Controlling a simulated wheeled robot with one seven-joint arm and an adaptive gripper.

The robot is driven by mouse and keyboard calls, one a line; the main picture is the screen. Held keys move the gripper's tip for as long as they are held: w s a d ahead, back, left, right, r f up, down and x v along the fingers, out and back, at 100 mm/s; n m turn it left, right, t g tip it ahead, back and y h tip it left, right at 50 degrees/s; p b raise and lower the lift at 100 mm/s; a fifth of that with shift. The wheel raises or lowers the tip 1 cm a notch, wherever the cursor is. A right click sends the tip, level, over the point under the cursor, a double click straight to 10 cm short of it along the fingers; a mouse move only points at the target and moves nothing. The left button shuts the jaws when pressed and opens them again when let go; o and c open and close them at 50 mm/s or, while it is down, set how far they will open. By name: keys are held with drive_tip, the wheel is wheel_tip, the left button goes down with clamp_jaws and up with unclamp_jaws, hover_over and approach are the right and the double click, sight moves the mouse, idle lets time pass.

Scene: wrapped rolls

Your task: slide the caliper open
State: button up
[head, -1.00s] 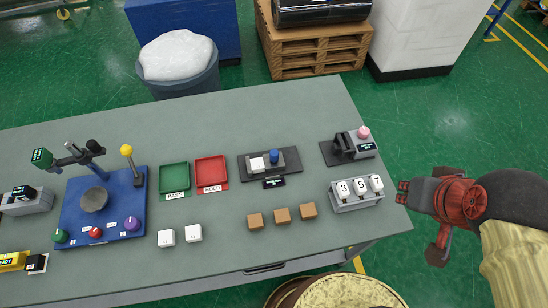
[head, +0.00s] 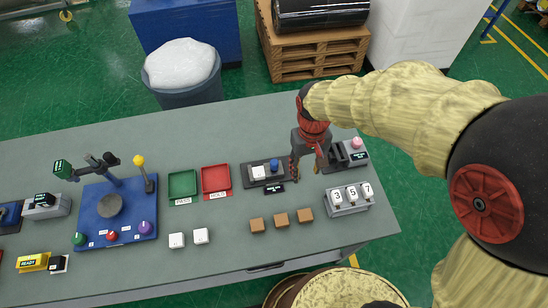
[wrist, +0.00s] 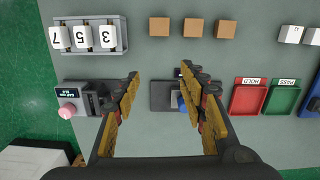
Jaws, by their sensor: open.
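Two small devices could be the caliper, and I cannot tell for sure which is. One is a dark plate (head: 250,184) carrying a white block (head: 258,172) and a blue knob (head: 274,164), with a small display in front. The other is a dark device with a screen (head: 357,157) and a pink knob (head: 357,142); its screen also shows in the wrist view (wrist: 70,92). My gripper (head: 306,173) is open and empty, pointing down between the two devices. In the wrist view its fingers (wrist: 160,78) are spread, and the right finger partly hides the blue knob (wrist: 182,104).
A counter with digits 3, 5, 7 (head: 349,207) stands at the table's right end. Several brown blocks (head: 281,222) sit in front. Red (head: 215,193) and green (head: 183,197) trays lie left of the blue-knob plate. The grey table between them is clear.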

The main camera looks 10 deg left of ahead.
drive_tip(key=w+a+f+n+p, duration=0.1)
drive_tip(key=w+a+f+p, duration=0.15)
drive_tip(key=a+f, duration=0.55)
drive_tip(key=b, duration=0.1)
hover_over(274, 162)
drive_tip(key=shift+f+n+t, duration=0.2)
drive_tip(key=shift+n+t, duration=0.1)
wheel_tip(274, 162, down, 8)
drive_tip(key=shift+w+r, duration=0.1)
drive_tip(key=shift+r, duration=0.15)
drive_tip(key=shift+c, duration=1.1)
drive_tip(key=c, duration=0.8)
clamp_jaws()
